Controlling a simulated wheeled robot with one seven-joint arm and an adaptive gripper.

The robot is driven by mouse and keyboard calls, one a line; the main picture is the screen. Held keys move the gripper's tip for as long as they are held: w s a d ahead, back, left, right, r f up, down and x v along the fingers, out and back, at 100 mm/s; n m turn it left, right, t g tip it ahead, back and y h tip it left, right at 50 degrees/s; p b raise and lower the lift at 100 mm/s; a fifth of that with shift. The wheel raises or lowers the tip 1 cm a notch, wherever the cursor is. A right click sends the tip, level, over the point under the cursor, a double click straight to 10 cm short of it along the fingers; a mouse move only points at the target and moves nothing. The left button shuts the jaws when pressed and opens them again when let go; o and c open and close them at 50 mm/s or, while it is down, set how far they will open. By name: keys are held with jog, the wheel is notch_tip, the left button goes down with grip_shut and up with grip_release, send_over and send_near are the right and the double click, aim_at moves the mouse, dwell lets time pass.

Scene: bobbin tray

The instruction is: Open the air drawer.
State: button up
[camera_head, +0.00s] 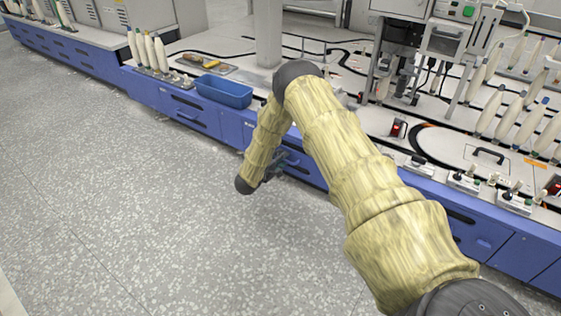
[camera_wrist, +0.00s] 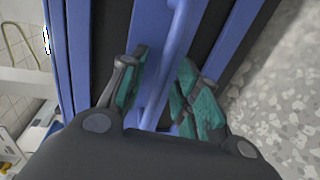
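My gripper (camera_wrist: 163,64) is open, with a teal-padded finger on each side of a blue bar handle (camera_wrist: 180,38) in the wrist view. The handle stands off a blue front panel (camera_wrist: 148,20), and a gap shows between it and the finger pads. In the head view my gripper (camera_head: 277,167) is low at the blue cabinet front (camera_head: 308,172), partly hidden by my arm. The blue front there looks flush with the cabinet. No label shows, so I cannot tell from the pictures whether this is the air drawer.
A blue bin (camera_head: 223,91) and several white bobbins (camera_head: 150,52) stand on the bench top (camera_head: 262,82) above. Another blue drawer front (camera_head: 190,115) lies to the left. The speckled floor (camera_head: 130,200) before the cabinets is clear.

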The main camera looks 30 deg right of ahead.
grip_shut()
